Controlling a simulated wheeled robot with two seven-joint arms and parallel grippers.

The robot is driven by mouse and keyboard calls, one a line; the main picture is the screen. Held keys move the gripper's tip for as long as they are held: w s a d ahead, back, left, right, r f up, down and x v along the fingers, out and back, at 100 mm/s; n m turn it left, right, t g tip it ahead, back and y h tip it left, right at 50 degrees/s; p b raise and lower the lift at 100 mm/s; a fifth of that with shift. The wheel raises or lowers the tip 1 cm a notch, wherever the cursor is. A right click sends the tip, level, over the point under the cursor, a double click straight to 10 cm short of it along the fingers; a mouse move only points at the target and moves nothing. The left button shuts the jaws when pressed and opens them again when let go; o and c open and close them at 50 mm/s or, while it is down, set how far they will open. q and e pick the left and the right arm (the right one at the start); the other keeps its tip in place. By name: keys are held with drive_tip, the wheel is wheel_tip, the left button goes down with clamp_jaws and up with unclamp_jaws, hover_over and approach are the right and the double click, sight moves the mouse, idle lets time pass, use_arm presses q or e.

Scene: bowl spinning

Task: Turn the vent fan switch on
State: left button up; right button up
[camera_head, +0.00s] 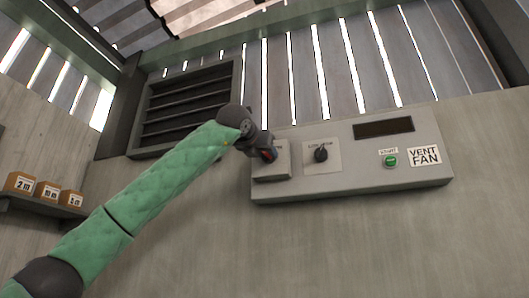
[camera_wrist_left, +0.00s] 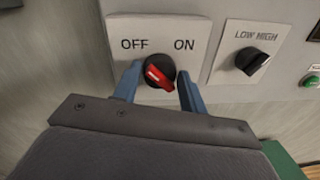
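The vent fan switch is a red rotary knob (camera_wrist_left: 160,74) on a black round base, on a light plate marked OFF at left and ON at right. Its red handle lies tilted, with its white mark toward the upper left, the OFF side. My left gripper (camera_wrist_left: 158,88) is open, its blue fingers on either side of the knob. I cannot tell whether they touch it. In the head view my left gripper (camera_head: 268,154) is at the left end of the control panel (camera_head: 350,183) and covers most of the switch. My right gripper is out of view.
A black LOW HIGH knob (camera_head: 320,153) is just right of the switch. Further right are a green START button (camera_head: 390,160), a dark display (camera_head: 383,128) and a VENT FAN label (camera_head: 424,155). A louvred vent (camera_head: 185,108) is at upper left. Small boxes (camera_head: 47,191) stand on a left shelf.

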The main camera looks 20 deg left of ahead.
use_arm(q)
drive_tip(key=c, duration=0.5)
drive_tip(key=shift+m, duration=0.3)
drive_tip(key=shift+d+m+g+y+p, duration=0.15)
drive_tip(key=shift+m+p, duration=0.6)
drive_tip(key=shift+m, duration=2.05)
drive_tip(key=shift+d+m+g+y+p, duration=0.2)
drive_tip(key=shift+m+p, duration=0.55)
drive_tip(key=shift+m, duration=2.05)
drive_tip(key=shift+a+m+g+y+p, duration=0.2)
drive_tip(key=shift+m+p, duration=0.55)
drive_tip(key=shift+m, duration=2.05)
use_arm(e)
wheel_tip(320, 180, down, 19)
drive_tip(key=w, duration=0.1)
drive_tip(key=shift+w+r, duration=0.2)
use_arm(q)
drive_tip(key=shift+d, duration=0.15)
